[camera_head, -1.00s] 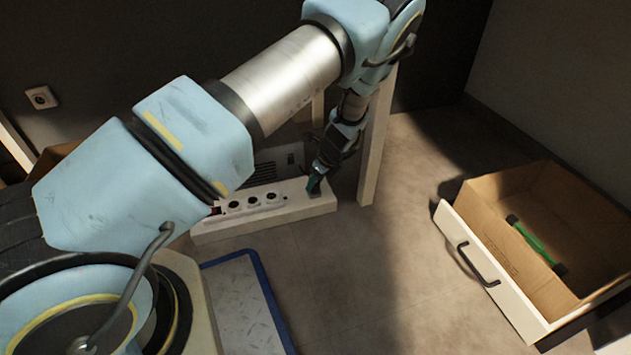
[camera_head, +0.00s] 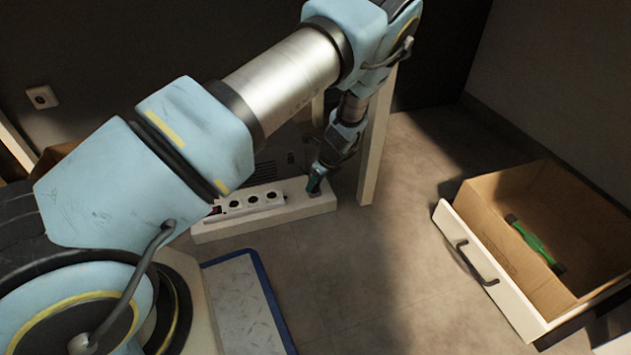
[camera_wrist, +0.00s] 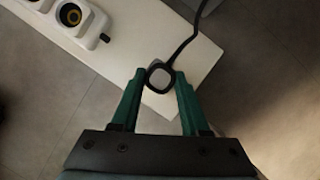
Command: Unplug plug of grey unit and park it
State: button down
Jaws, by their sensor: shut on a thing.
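My gripper (camera_head: 316,182) has green fingers and is shut on a grey plug (camera_wrist: 160,75) with a dark rim. A black cord (camera_wrist: 186,45) runs from the plug up and away in the wrist view. The gripper is over the right end of a low white ledge (camera_head: 262,225). I cannot tell whether the plug touches the ledge. A white socket strip (camera_head: 243,205) with several round dark sockets lies on the ledge to the left, apart from the plug; its end shows in the wrist view (camera_wrist: 97,28). A dark vented unit (camera_head: 267,168) stands behind, partly hidden by my arm.
A white upright post (camera_head: 376,150) stands just right of my gripper. A blue-edged mat (camera_head: 245,300) lies in front. A wall socket (camera_head: 42,97) is at upper left. Floor between is clear.

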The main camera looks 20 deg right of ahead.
jog(key=shift+c, duration=1.6)
grip_release()
jog(key=shift+r, duration=0.1)
